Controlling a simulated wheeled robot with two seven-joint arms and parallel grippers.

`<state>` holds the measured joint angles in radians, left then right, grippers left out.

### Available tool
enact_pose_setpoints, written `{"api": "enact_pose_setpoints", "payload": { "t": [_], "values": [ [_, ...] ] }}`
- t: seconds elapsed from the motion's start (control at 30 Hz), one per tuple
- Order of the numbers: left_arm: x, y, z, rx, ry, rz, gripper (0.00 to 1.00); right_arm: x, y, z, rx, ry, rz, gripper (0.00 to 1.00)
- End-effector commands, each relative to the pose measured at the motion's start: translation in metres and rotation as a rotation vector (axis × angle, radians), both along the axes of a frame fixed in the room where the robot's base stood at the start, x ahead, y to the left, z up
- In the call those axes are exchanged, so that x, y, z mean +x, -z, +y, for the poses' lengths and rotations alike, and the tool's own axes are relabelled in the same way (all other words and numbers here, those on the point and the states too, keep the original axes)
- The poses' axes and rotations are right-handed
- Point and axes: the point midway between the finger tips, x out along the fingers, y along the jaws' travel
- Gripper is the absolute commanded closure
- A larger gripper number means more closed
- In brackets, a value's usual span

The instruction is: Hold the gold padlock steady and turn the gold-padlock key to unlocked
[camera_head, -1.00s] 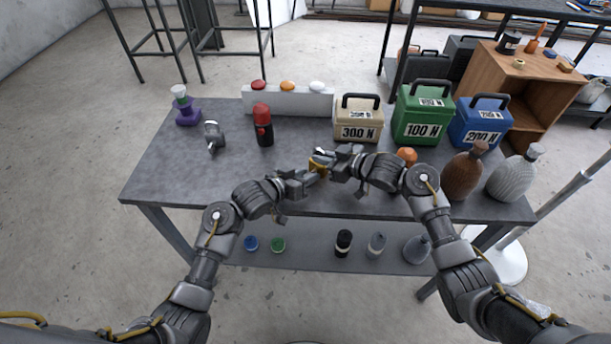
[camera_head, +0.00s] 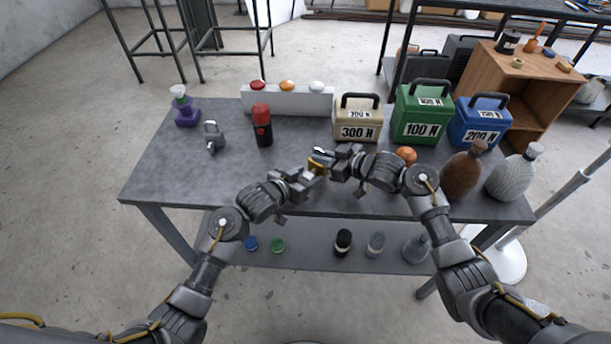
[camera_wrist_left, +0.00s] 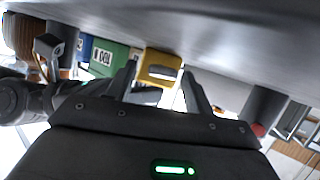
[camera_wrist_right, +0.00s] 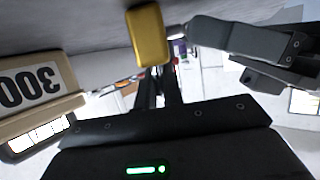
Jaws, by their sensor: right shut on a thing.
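The gold padlock (camera_head: 317,165) is in the air above the front middle of the table, between my two grippers. My right gripper (camera_head: 333,160) is shut on it from the right; its close-set fingers meet the padlock in the right wrist view (camera_wrist_right: 148,36), though the contact is partly hidden. A small silver piece (camera_wrist_right: 177,37), perhaps the key, sticks out of the padlock toward my left gripper. My left gripper (camera_head: 308,178) is open. In the left wrist view the padlock (camera_wrist_left: 160,64) shows between its spread fingers, with a greyish slot-like mark on its face.
A grey padlock (camera_head: 214,138) and a red-black bottle (camera_head: 262,128) stand at the back left. Beige (camera_head: 357,123), green (camera_head: 421,118) and blue (camera_head: 481,124) boxes line the back right. An orange ball (camera_head: 406,155) lies near my right arm. The left front of the table (camera_head: 175,180) is clear.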

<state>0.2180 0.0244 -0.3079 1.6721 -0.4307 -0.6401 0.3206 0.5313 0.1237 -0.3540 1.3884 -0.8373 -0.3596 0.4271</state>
Motion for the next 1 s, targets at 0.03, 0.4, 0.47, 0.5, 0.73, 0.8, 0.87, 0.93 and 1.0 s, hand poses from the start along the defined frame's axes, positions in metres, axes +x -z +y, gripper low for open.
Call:
{"api": "enact_pose_setpoints", "payload": {
  "t": [0.03,0.4,0.47,0.5,0.73,0.8,0.87,0.93,1.0],
  "values": [
    [0.000,0.000,0.000,0.000,-0.001,0.000,0.47,0.000,0.001,0.000,-0.002,0.000,0.002,1.00],
    [-0.008,-0.004,0.008,0.001,-0.002,-0.002,0.47,0.000,0.001,0.000,-0.002,0.000,0.002,1.00],
    [-0.015,-0.008,0.013,0.001,-0.003,-0.001,0.47,0.000,0.001,0.000,-0.002,0.000,0.002,1.00],
    [-0.022,-0.011,0.017,0.002,-0.001,-0.002,0.47,0.000,0.001,0.000,-0.002,0.000,0.002,1.00],
    [-0.059,-0.030,0.044,0.004,-0.001,-0.003,0.47,0.000,0.001,0.000,-0.002,0.000,0.002,1.00],
    [-0.068,-0.034,0.051,0.003,-0.002,-0.003,0.47,0.000,0.001,0.000,-0.002,-0.001,0.003,1.00],
    [-0.075,-0.038,0.055,0.002,-0.001,-0.003,0.47,0.000,0.001,0.000,-0.002,-0.001,0.003,1.00],
    [-0.081,-0.041,0.060,0.002,-0.001,-0.002,0.47,-0.001,0.002,0.000,-0.002,-0.001,0.002,1.00],
    [-0.086,-0.043,0.063,0.001,-0.001,-0.001,0.47,-0.001,0.002,0.000,-0.002,-0.001,0.002,1.00]
  ]
}}
